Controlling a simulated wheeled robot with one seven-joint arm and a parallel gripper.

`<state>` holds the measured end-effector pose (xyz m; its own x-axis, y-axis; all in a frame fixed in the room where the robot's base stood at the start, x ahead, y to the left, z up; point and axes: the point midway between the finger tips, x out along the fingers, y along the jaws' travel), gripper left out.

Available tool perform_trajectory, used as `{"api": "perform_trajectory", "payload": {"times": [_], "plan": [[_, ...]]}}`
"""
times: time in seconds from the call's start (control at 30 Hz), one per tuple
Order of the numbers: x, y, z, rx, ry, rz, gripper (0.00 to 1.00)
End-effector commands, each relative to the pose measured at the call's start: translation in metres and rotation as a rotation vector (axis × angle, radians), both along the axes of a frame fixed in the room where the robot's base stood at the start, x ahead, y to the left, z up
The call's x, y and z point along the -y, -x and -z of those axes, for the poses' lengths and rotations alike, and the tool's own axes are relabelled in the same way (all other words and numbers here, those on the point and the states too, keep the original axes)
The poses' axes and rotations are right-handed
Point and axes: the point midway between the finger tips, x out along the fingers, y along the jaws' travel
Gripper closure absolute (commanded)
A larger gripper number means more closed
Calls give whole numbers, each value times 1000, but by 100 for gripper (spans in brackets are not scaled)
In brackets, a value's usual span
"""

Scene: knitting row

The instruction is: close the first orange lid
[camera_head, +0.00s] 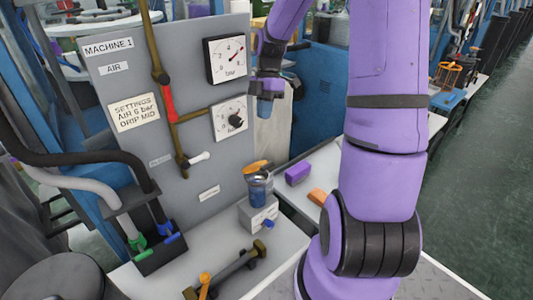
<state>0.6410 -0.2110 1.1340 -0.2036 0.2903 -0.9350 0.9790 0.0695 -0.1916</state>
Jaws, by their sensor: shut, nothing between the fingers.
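My gripper (264,108) hangs pointing down in front of the panel's right edge, above the cup and apart from the lid. Its fingers are shut and hold nothing.
A grey panel (180,165) with gauges, a red-handled valve (167,103) and pipes stands at the left. A purple block (298,173) and an orange block (317,197) lie right of the cup. A brass pipe piece (240,265) lies in front. My arm covers the right middle.

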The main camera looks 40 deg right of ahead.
Motion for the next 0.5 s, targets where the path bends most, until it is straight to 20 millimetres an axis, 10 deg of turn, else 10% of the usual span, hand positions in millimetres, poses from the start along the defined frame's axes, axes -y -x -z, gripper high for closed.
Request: {"api": "perform_trajectory", "payload": {"times": [0.5], "plan": [[-27, 21, 87, -6, -5, 0, 100]]}}
